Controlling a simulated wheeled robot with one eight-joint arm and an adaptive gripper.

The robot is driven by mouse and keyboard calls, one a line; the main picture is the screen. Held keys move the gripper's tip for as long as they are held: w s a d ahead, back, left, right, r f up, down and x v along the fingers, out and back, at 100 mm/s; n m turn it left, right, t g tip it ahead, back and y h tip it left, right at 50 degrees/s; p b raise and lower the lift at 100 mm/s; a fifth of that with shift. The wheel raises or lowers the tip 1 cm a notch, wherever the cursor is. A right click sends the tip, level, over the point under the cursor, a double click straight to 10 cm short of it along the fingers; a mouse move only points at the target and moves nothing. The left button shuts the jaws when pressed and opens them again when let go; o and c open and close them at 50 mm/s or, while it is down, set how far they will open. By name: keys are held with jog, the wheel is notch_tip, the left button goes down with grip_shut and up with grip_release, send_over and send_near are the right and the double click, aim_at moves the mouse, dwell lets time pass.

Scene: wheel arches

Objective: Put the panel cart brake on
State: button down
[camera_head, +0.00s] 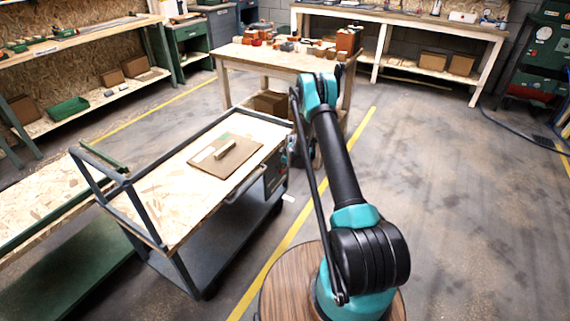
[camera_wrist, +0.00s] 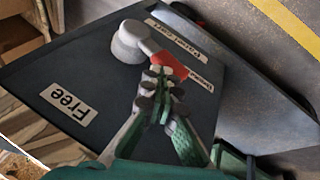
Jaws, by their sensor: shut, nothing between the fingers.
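The panel cart (camera_head: 150,205) has a dark frame and a chipboard top, and stands left of my arm in the head view. In the wrist view its dark panel (camera_wrist: 90,70) carries a brake lever with a round grey hub (camera_wrist: 128,42) and a red grip (camera_wrist: 171,66). The lever points to the lower right, beside a label with partly legible upside-down text (camera_wrist: 182,42). A label reading "Free" (camera_wrist: 69,103) is at the lower left. My gripper (camera_wrist: 160,78) is shut and empty, its tips close by the red grip; I cannot tell whether they touch.
A board with a small block (camera_head: 225,155) lies on the cart top. A workbench (camera_head: 270,60) with several small parts stands behind the cart. A green-edged table (camera_head: 45,205) stands left of it. Floor right of my arm is clear, with a yellow line (camera_head: 360,130).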

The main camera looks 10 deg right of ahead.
aim_at(282, 171)
jog(key=shift+s+a+f, duration=0.3)
jog(key=shift+s+f, duration=0.1)
jog(key=shift+f, duration=0.25)
jog(key=shift+s+a+f, duration=0.25)
jog(key=shift+s+f, duration=0.15)
jog(key=shift+f, duration=0.35)
jog(key=s+a+r, duration=0.1)
jog(key=s+r, duration=0.7)
jog(key=s, duration=0.1)
jog(key=shift+a+r, duration=0.35)
jog(key=shift+a, duration=0.05)
